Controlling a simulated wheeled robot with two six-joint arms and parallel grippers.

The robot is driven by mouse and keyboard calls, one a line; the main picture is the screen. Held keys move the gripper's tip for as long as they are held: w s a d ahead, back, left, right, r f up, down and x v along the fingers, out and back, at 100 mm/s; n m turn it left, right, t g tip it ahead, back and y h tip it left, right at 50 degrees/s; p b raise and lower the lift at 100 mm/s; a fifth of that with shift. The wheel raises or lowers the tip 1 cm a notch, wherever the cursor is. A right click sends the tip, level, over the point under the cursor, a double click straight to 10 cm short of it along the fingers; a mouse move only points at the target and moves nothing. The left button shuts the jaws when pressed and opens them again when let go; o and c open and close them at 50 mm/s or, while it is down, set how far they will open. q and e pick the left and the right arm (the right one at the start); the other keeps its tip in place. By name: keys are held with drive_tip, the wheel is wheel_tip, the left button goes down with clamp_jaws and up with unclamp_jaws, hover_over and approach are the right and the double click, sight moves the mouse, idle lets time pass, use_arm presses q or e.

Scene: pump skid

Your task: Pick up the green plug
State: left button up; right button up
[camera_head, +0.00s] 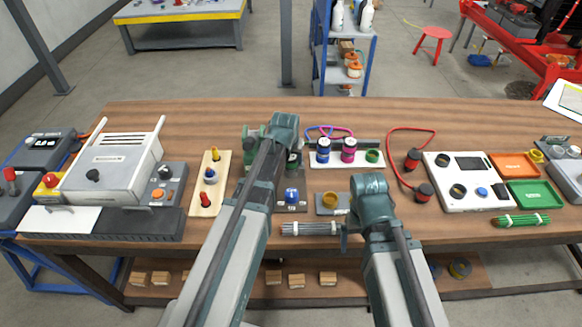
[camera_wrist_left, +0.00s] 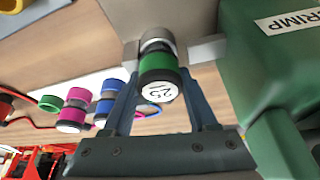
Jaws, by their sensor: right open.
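The green plug (camera_wrist_left: 158,78), a short cylinder with a green band, dark ends and a white face marked 25, stands between the fingers of my left gripper (camera_wrist_left: 163,50) in the left wrist view. A narrow gap shows beside the right fingertip, and the left fingertip is very close to the plug. In the head view my left wrist covers most of that spot beside the green crimp machine (camera_head: 250,134). My right gripper (camera_head: 357,236) hangs over the front of the table; its wrist hides most of its fingers.
A white board (camera_head: 318,166) with a blue plug (camera_head: 323,150), a magenta plug (camera_head: 348,150) and a green ring (camera_head: 373,156) lies to the right. Grey rods (camera_head: 305,229) lie at the front edge. A white panel (camera_head: 464,200) and a red cable (camera_head: 390,150) are further right.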

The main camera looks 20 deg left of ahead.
use_arm(q)
clamp_jaws()
drive_tip(key=shift+r, duration=0.1)
use_arm(e)
drive_tip(key=shift+r, duration=0.1)
